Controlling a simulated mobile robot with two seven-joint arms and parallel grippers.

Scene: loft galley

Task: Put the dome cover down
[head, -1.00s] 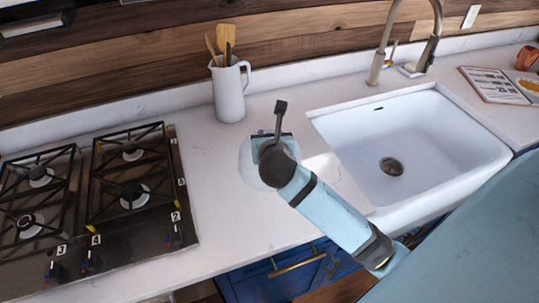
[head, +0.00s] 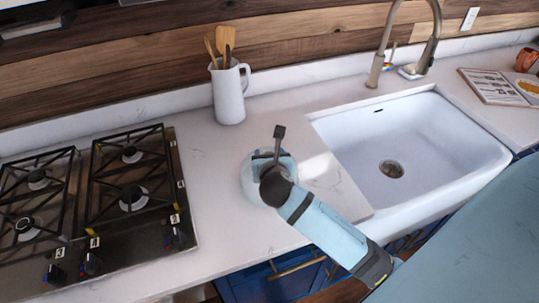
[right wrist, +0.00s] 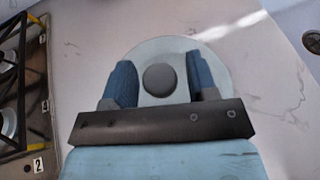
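The dome cover (head: 252,182) is a pale, see-through dome over the white counter, left of the sink. My right gripper (head: 277,158) is over its top, partly hiding it in the head view. In the right wrist view the dome cover (right wrist: 218,70) is a pale disc with a round grey knob. The blue fingers of the right gripper (right wrist: 162,82) stand on either side of the knob. I cannot tell whether they press on it, nor whether the dome's rim touches the counter. My left gripper is not in view.
A gas hob (head: 105,205) stands to the left. A white jug (head: 228,95) with wooden utensils stands behind the dome. The white sink (head: 430,150) with its tap (head: 380,55) is to the right. The counter between hob and dome is bare.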

